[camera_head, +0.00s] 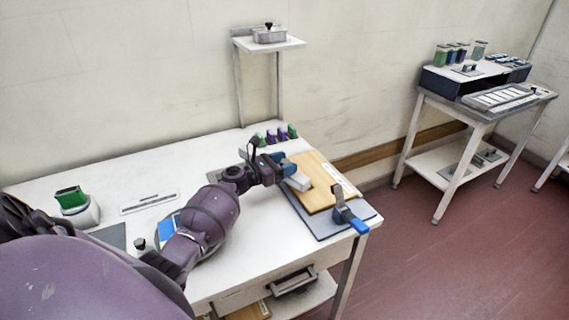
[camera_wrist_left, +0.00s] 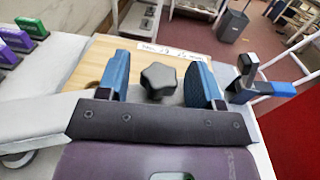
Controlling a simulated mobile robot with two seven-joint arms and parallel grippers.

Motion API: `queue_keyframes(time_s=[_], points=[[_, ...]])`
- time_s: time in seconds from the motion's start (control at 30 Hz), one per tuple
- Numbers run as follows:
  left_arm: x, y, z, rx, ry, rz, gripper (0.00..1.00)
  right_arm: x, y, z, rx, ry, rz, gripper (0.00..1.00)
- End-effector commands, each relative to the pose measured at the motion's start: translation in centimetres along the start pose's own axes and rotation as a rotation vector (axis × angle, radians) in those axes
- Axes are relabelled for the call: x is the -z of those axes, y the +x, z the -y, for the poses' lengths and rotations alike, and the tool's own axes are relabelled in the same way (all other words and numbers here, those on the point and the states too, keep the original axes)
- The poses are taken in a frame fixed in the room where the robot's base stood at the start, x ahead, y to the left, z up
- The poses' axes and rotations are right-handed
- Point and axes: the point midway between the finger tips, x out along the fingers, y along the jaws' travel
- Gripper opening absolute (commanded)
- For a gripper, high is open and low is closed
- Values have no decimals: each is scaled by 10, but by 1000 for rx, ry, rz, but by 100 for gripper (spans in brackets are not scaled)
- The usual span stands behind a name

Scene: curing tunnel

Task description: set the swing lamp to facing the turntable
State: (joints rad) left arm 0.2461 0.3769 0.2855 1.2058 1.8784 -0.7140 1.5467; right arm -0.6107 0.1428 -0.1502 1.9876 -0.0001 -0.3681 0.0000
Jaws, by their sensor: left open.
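My left gripper (camera_head: 281,167) is over the right side of the white table, at the near-left edge of a wooden board. In the left wrist view its blue fingers (camera_wrist_left: 163,78) stand apart, with a dark star-shaped knob (camera_wrist_left: 158,80) between them and a gap on each side. A pale block (camera_head: 299,184) beside the fingers may be part of the swing lamp; my arm and gripper hide the rest, so its facing is unclear. A round plate with a blue square (camera_head: 167,230), probably the turntable, is partly hidden behind my left arm. My right gripper is not in view.
The wooden board (camera_head: 318,187) lies on a grey mat (camera_head: 352,222). A blue-handled clamp (camera_head: 347,212) stands at the table's right edge. Several coloured blocks (camera_head: 274,137) stand behind the gripper, near a raised shelf (camera_head: 285,44). A side table (camera_head: 424,161) stands at right.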

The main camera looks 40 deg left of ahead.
Motion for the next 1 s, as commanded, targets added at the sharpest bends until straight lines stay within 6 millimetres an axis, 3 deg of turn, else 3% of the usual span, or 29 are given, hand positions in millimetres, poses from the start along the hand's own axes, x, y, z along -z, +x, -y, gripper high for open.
queue_keyframes(time_s=[0.23, 0.7, 1.0], points=[[-1, -14, 0, 0, 0, -1, 60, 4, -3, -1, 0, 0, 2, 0], [-1, -92, 0, 0, 0, -1, 60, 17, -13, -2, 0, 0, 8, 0], [0, -108, 0, 0, 0, 1, 60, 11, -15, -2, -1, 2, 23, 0]])
